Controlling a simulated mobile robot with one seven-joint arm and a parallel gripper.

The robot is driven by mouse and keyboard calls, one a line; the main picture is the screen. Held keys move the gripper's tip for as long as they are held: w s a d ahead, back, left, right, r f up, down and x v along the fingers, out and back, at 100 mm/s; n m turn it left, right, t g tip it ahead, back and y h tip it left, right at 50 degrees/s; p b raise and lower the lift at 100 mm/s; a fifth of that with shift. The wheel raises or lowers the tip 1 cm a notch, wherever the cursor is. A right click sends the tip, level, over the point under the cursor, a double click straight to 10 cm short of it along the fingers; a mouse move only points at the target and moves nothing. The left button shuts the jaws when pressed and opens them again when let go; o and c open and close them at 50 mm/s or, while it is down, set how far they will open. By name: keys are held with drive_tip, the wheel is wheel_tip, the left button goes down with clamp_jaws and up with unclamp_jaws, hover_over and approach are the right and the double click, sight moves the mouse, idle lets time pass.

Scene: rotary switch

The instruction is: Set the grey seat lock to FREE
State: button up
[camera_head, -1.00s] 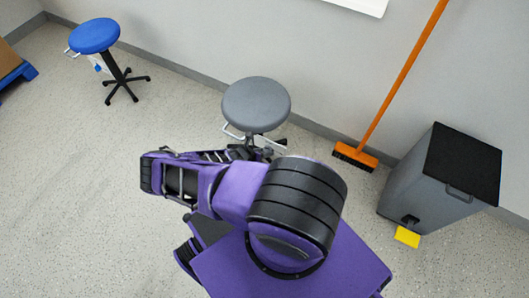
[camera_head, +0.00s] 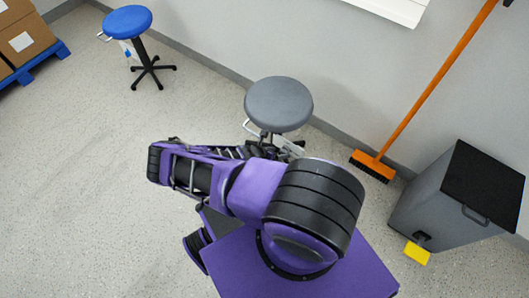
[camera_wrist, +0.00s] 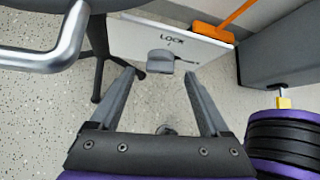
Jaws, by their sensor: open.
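The grey stool seat (camera_head: 279,104) stands near the wall in the head view, and its dark underside (camera_wrist: 50,8) fills the top left of the wrist view. Under it, a white plate (camera_wrist: 135,43) carries the word LOCK and a small grey knob (camera_wrist: 161,62). A thin dark piece sticks out to the knob's right. No FREE label is readable. My gripper (camera_wrist: 161,74) is open and empty in the wrist view. Its fingertips appear either side of the knob, with visible gaps. In the head view my arm hides the knob.
A bent metal bar (camera_wrist: 55,58) hangs close at left in the wrist view, beside the stool's dark column (camera_wrist: 100,45). An orange broom (camera_head: 373,165) and a grey bin (camera_head: 450,205) stand to the right. A blue stool (camera_head: 128,22) stands back left. Floor at left is clear.

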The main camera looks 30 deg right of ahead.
drive_tip(key=p+v, duration=0.2)
drive_tip(key=v, duration=1.2)
